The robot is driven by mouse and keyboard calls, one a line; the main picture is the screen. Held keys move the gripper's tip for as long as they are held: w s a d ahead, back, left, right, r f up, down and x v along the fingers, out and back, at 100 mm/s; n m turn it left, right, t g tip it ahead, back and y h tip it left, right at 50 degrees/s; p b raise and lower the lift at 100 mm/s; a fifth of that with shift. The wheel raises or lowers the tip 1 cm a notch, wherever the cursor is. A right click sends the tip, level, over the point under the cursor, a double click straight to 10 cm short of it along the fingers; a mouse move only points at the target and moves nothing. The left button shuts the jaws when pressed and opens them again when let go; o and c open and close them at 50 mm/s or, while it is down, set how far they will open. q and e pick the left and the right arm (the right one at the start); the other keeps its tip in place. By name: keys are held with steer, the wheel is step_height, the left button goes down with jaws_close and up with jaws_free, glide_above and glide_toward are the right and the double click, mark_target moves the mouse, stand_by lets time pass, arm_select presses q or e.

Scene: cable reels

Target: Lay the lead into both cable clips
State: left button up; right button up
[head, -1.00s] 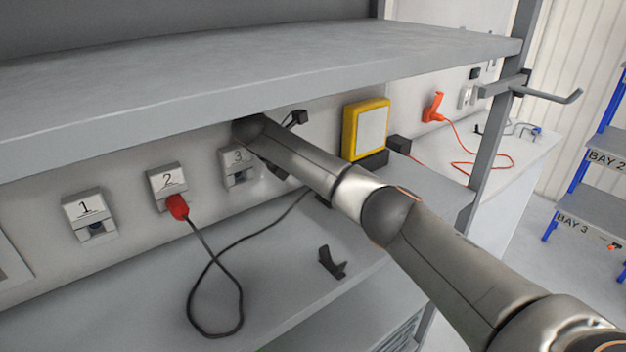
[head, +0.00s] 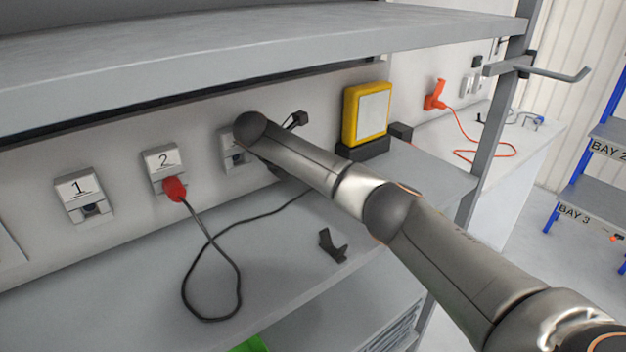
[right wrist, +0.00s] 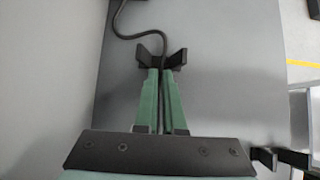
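The dark lead (head: 240,278) runs from a red plug (head: 174,188) in socket 2, loops on the shelf, and passes behind my right arm. A black clip (head: 332,246) stands on the shelf near its front edge, with no lead in it. In the right wrist view a black two-pronged clip (right wrist: 177,57) is just beyond my fingertips, and the lead (right wrist: 126,34) runs to it between the prongs. How deep it sits is unclear. My right gripper (right wrist: 160,75) has its green fingers closed on the lead; the arm hides it in the head view. My left gripper is not in view.
Sockets 1 (head: 84,195) and 3 (head: 234,152) are on the back wall; my right arm partly covers socket 3. A yellow-framed device (head: 366,113) stands behind the arm. An upper shelf (head: 250,55) overhangs. The front left of the lower shelf is clear.

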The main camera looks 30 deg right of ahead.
steer(key=o, duration=1.2)
steer(key=shift+c, duration=0.2)
step_height(320, 180, up, 8)
steer(key=p, duration=0.5)
